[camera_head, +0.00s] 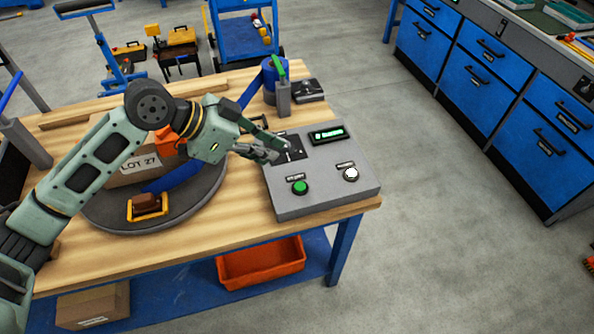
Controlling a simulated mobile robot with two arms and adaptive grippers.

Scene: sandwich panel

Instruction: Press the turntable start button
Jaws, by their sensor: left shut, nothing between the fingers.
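The grey control panel (325,198) sits at the right end of the wooden workbench. On it are a green button (299,187) at the front left, a white button (350,174) at the front right, a black plate (292,152) at the back left and a lit green display (327,135). The button labels are too small to read surely. The round turntable (105,212) stands left of the panel. My left gripper (277,149) is shut and empty over the panel's back left part, behind the green button. Whether it touches the panel cannot be told. My right gripper is not in view.
A box marked LOT 27 (138,168), a blue strap and an orange item are on the turntable. A blue roll (274,76) and a green-handled tool stand behind the panel. An orange bin (262,262) is on the lower shelf. Blue cabinets (485,85) stand right, across open floor.

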